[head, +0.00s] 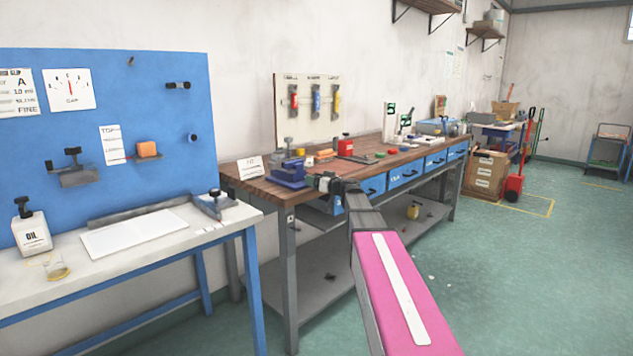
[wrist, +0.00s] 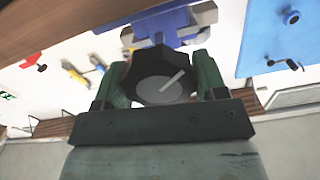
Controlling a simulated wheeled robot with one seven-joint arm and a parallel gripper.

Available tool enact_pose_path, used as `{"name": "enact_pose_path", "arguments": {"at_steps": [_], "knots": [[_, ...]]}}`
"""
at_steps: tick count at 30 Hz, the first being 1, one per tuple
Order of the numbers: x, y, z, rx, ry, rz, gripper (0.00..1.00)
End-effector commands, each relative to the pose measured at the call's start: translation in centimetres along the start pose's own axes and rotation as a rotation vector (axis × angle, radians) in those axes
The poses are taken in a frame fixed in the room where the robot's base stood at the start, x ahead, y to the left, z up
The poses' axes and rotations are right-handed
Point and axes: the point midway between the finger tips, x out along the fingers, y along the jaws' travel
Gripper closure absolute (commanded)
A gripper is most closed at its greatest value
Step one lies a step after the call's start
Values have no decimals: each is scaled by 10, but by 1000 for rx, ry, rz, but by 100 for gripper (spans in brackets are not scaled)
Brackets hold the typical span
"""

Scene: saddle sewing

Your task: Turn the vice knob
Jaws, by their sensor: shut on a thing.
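The blue vice (head: 289,175) sits at the near left corner of the wooden workbench. In the wrist view the vice body (wrist: 175,27) shows behind its knob. The vice knob (wrist: 162,80) is a dark, many-sided disc with a pale line on its face, slanting up to the right. My gripper (wrist: 160,82) has one greenish finger on each side of the knob and is shut on it. In the head view my gripper (head: 322,182) is at the vice's right side, and the knob is hidden there by the fingers.
A white-topped table (head: 165,245) with a blue pegboard (head: 110,110) stands at the left. The floor at right is largely clear.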

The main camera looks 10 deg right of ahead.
Motion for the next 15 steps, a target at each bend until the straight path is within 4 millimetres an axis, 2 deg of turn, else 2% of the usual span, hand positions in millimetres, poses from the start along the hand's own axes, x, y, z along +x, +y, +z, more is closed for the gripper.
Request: {"name": "enact_pose_path", "arguments": {"at_steps": [6, 14, 15], "knots": [[0, 0, 0, 98, 0, 0, 58], [0, 0, 0, 107, 0, 0, 58], [0, 0, 0, 107, 0, 0, 31]]}}
